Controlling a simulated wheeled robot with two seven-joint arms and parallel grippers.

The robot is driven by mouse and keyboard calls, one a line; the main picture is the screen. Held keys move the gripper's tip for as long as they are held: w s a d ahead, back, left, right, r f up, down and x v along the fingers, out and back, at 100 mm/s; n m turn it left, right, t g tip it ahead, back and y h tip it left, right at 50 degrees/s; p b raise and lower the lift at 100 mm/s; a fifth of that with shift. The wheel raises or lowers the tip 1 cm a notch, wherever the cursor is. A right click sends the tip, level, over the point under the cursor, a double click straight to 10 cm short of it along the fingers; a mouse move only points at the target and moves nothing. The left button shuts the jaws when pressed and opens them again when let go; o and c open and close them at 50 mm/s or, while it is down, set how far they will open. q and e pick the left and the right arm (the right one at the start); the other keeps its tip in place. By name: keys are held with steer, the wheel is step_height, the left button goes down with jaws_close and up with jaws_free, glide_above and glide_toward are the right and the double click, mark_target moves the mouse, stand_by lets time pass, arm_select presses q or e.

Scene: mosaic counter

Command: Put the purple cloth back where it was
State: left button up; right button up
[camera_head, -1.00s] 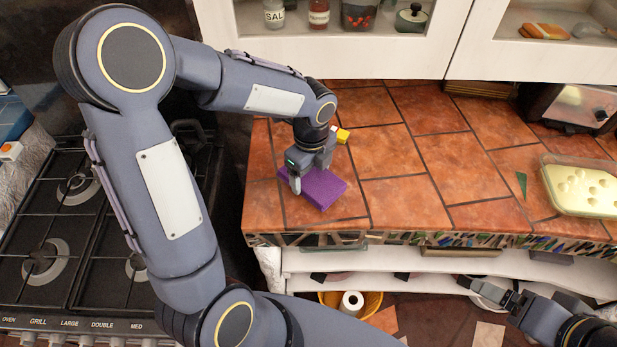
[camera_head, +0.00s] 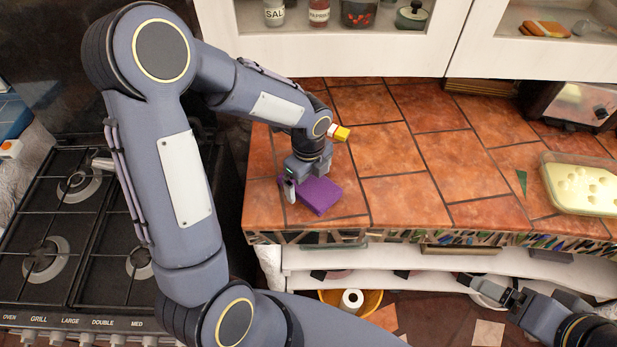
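The purple cloth (camera_head: 321,194) lies as a flat, thick folded block on the tiled counter, near its front left corner. My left gripper (camera_head: 291,191) reaches down at the cloth's left side, with one pale finger in front of the cloth's left edge. The other finger is hidden, so I cannot tell whether the gripper is open or shut on the cloth. My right gripper (camera_head: 489,292) is low at the right, in front of the shelf below the counter and away from the cloth. Its finger gap is unclear.
The tiled counter (camera_head: 430,155) is clear to the right of the cloth, up to a pale tray (camera_head: 583,186). A gas hob (camera_head: 65,240) is at the left. White cabinets (camera_head: 345,58) hang above the back. A yellow basket (camera_head: 371,301) stands below.

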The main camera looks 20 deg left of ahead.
mark_target(309, 182)
arm_select(q)
steer(key=shift+r, duration=0.1)
step_height(309, 182, up, 11)
steer(key=s+r+n+t+h, duration=0.2)
steer(key=s+n, duration=0.7)
steer(key=n, duration=0.2)
steer(key=s+r+n+t+h, duration=0.1)
steer(key=s+n+t, duration=0.2)
steer(key=s+n, duration=0.6)
steer(key=shift+a+r+n+t+h, duration=0.3)
steer(key=shift+r+n+h, duration=0.1)
steer(key=shift+n, duration=1.4)
